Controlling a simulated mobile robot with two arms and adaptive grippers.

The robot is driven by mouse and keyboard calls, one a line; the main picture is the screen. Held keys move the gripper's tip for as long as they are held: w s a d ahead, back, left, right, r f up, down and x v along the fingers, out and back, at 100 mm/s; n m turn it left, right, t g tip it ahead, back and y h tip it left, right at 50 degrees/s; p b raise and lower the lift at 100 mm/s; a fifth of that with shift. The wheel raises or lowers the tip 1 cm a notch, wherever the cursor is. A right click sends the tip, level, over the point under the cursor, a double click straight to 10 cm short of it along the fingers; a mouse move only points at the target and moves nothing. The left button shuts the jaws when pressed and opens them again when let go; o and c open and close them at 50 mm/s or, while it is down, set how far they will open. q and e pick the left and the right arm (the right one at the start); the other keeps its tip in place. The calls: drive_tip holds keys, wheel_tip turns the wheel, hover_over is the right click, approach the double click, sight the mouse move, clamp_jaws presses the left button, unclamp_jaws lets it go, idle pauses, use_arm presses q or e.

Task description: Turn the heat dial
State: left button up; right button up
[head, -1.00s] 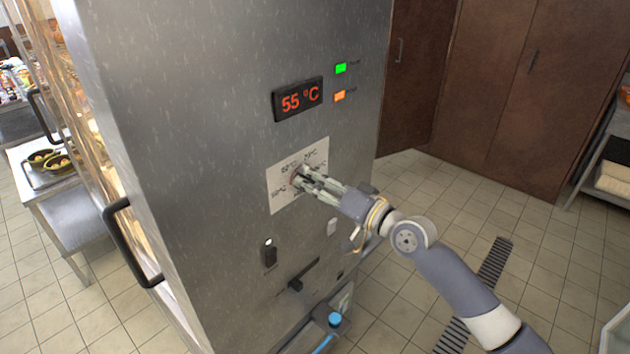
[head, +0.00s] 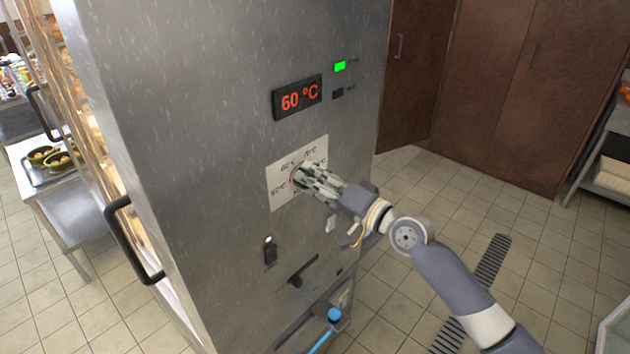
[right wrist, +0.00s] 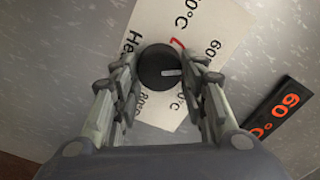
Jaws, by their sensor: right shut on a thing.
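The heat dial (right wrist: 160,66) is a round black knob with a pale mark, in the middle of a white label plate (head: 284,187) printed with temperatures. In the head view the dial is mostly hidden behind my right gripper (head: 302,180). In the right wrist view my right gripper (right wrist: 165,75) has one finger on each side of the dial and is shut on it. The display (head: 297,97) above the plate reads 60 °C in red; it also shows in the right wrist view (right wrist: 272,115). My left gripper is not in view.
A green lamp (head: 340,66) is lit beside the display, and the lamp (head: 338,93) below it is dark. A black switch (head: 270,251) and a dark lever handle (head: 303,270) are below the plate. A door handle (head: 131,240) sticks out at the left.

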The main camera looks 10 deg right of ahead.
drive_tip(key=o, duration=1)
drive_tip(key=shift+o, duration=0.2)
drive_tip(key=v, duration=1.2)
